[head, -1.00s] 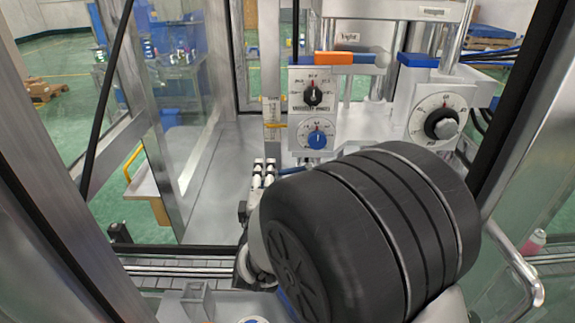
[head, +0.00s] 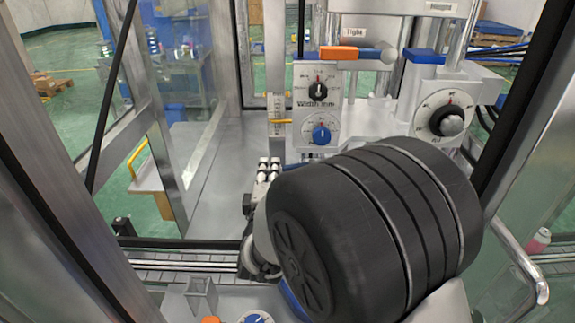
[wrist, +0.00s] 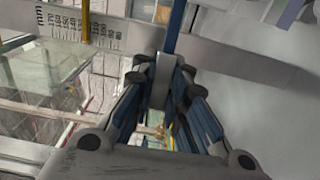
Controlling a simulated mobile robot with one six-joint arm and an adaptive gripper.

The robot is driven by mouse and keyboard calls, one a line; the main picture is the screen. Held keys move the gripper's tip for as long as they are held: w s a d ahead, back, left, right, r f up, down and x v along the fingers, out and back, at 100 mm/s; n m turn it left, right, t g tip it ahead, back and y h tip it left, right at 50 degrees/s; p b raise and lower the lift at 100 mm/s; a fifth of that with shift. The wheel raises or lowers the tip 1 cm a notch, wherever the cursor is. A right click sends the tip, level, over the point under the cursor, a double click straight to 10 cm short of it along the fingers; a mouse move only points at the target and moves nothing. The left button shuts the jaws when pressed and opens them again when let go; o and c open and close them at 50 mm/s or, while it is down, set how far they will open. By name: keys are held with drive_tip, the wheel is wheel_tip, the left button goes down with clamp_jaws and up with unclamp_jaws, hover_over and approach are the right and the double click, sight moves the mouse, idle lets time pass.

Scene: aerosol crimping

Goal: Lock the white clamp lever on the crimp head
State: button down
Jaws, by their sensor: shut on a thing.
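In the wrist view my gripper (wrist: 165,78) has its blue-padded fingers closed in on a pale upright piece (wrist: 161,88). I take this piece to be the white clamp lever, though its full shape is hidden by the fingers. The crimp head's white panel (head: 302,112) stands behind the arm, with a black knob, a blue knob and an orange block (head: 337,53) on top beside a "Tight" label. A white dial box (head: 490,104) is to its right.
A metal bar with a printed scale (wrist: 65,32) crosses the wrist view just beyond the fingers. Frame posts (head: 62,180) and a curved handle (head: 522,262) flank the arm. The metal deck (head: 195,205) farther left is clear.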

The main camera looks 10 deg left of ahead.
sight(282, 172)
idle(0.4)
drive_tip(key=shift+s+d, duration=0.8)
drive_tip(key=shift+s, duration=0.3)
drive_tip(key=shift+d+f, duration=0.1)
drive_tip(key=shift+s+d+b, duration=0.3)
drive_tip(key=shift+s+d, duration=0.5)
drive_tip(key=shift+d, duration=0.2)
drive_tip(key=c, duration=2.4)
unclamp_jaws()
drive_tip(key=shift+d, duration=0.15)
